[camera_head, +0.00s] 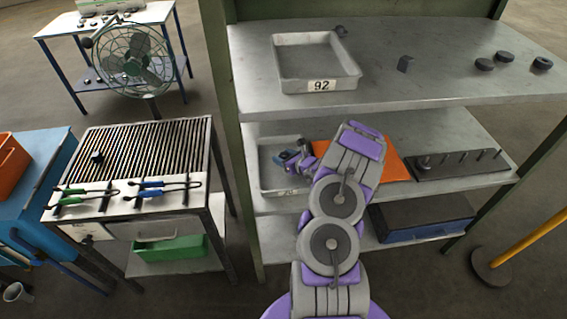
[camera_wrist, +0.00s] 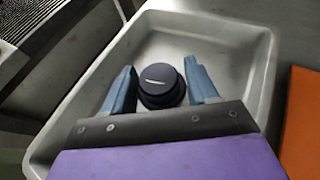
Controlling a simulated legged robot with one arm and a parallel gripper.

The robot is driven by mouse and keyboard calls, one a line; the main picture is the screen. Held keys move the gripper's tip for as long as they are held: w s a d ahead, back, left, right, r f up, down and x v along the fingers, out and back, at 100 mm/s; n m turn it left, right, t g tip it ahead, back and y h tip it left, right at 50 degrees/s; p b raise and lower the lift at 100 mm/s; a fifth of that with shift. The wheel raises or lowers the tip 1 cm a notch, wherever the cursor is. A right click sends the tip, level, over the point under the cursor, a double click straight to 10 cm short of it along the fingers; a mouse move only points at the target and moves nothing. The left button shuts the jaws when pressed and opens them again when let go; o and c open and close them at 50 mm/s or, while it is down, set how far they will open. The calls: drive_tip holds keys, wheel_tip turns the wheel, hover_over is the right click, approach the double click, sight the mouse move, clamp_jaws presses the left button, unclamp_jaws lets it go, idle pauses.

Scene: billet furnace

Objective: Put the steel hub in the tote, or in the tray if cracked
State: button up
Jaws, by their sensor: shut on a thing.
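My gripper (camera_wrist: 160,80) has its blue fingers on either side of a dark round hub (camera_wrist: 160,85), shut on it. The hub's upper face has a short pale streak; I cannot tell whether it is a crack or a reflection. The hub is over or inside a shallow grey container (camera_wrist: 258,70); I cannot tell whether it touches the floor. In the head view my gripper (camera_head: 287,158) is at this grey container (camera_head: 268,188) on the middle shelf, and my arm partly hides it. Another grey container (camera_head: 319,86), marked 92, stands empty on the top shelf.
An orange mat (camera_head: 392,160) and a dark pegged block (camera_head: 458,165) lie right of my arm. Several small dark parts (camera_head: 484,64) sit on the top shelf. A slatted bench (camera_head: 150,145) with tongs stands left, and a fan (camera_head: 132,62) behind it. A yellow post (camera_head: 535,238) stands right.

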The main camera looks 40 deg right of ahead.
drive_tip(key=f, duration=0.2)
drive_tip(key=shift+w+a+f, duration=0.1)
drive_tip(key=shift+a+f, duration=0.15)
drive_tip(key=shift+f, duration=0.1)
drive_tip(key=shift+r, duration=0.1)
drive_tip(key=shift+a, duration=0.1)
drive_tip(key=o, duration=1.4)
drive_tip(key=p+v, duration=0.2)
drive_tip(key=v, duration=1)
